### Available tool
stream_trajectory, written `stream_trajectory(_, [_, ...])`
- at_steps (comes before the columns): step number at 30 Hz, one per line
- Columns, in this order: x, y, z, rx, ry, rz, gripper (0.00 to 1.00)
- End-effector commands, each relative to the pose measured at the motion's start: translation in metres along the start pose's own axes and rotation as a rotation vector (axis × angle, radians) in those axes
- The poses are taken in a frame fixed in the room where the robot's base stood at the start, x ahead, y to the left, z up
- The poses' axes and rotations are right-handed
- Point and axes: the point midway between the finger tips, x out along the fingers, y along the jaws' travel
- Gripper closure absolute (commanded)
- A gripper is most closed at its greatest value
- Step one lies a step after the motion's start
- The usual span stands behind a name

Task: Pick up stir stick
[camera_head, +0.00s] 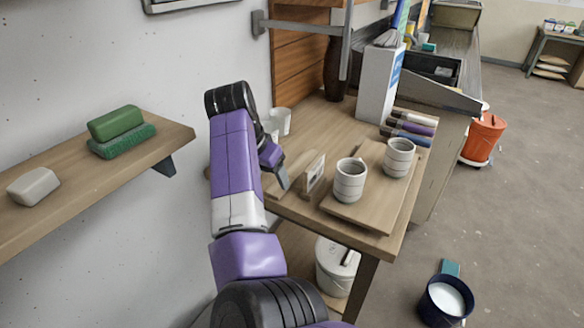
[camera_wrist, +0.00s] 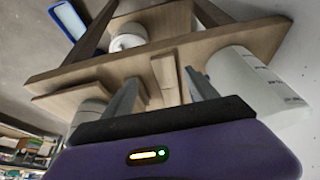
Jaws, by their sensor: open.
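No stir stick can be picked out for certain. A thin dark stick-like piece (camera_head: 346,258) shows at the top of a white bucket (camera_head: 325,268) under the table, partly hidden by the table edge. What looks like this bucket also shows in the wrist view (camera_wrist: 127,37). My gripper (camera_head: 284,178) is over the left end of the wooden table (camera_head: 385,240), left of a small upright wooden piece (camera_head: 314,174). In the wrist view my gripper (camera_wrist: 163,84) has its fingers apart, with a light wooden piece (camera_wrist: 164,72) showing between them.
Two ringed cups (camera_head: 350,180) (camera_head: 398,158) stand on a board (camera_head: 372,208). White cups (camera_head: 279,120) stand behind my arm. A wall shelf (camera_head: 85,185) holds a green sponge (camera_head: 115,123). A navy bucket (camera_head: 446,300) and an orange bucket (camera_head: 483,138) stand right, with open floor between.

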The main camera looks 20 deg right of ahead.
Motion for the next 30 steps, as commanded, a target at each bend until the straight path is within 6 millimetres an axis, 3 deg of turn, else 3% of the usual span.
stream_trajectory(15, [0.06,-0.008,0.003,0.001,-0.002,0.0,0.33])
stream_trajectory(24, [0.065,-0.008,0.002,0.001,0.0,-0.001,0.33])
stream_trajectory(30, [0.065,-0.008,0.002,0.001,0.0,-0.001,0.7])
